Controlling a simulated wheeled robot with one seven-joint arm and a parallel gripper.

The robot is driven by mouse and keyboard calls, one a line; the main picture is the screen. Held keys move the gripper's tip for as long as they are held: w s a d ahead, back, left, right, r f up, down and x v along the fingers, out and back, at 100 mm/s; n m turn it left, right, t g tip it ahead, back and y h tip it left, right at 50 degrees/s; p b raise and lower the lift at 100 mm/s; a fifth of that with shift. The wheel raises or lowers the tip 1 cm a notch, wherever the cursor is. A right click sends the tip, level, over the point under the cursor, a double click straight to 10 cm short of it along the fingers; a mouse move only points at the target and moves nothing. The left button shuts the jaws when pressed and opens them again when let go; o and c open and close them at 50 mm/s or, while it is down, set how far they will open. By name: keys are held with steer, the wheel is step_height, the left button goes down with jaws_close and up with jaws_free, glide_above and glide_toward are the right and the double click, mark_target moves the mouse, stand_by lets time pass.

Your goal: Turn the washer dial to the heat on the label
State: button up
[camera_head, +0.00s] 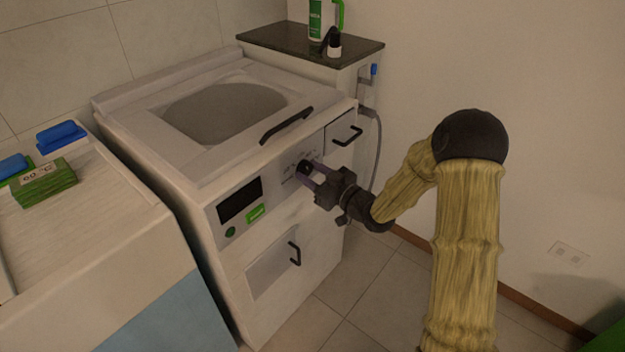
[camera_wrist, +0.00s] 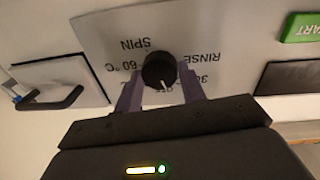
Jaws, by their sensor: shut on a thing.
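The washer dial (camera_wrist: 158,70) is a round black knob on the washer's grey front panel; it also shows in the head view (camera_head: 304,167). In the wrist view, where the print is upside down, its white mark points down toward small print that looks like OFF. SPIN is upper left, 60 °C left, RINSE right, and a partly hidden 30 lower right. My gripper (camera_wrist: 161,90) is shut on the dial, one purple finger on each side; it also shows in the head view (camera_head: 308,176).
The washer (camera_head: 165,165) has a black display (camera_head: 240,200), a green START button (camera_head: 256,213), a drawer with a black handle (camera_head: 347,136) right of the dial, and a lid handle (camera_head: 286,125) above. Blue-topped items (camera_head: 60,136) sit on the left counter. Floor in front is clear.

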steer(key=n+b, duration=0.5)
steer(key=shift+f, duration=0.3)
steer(key=shift+r+n+b, duration=0.1)
steer(key=shift+n+b, duration=0.6)
steer(key=shift+b, duration=0.15)
steer(key=shift+r, duration=0.1)
steer(key=o, duration=1)
steer(key=p+v, duration=0.1)
steer(key=v, duration=1.6)
steer(key=shift+d+p, duration=0.25)
steer(key=shift+p, duration=0.15)
steer(key=shift+f, duration=0.25)
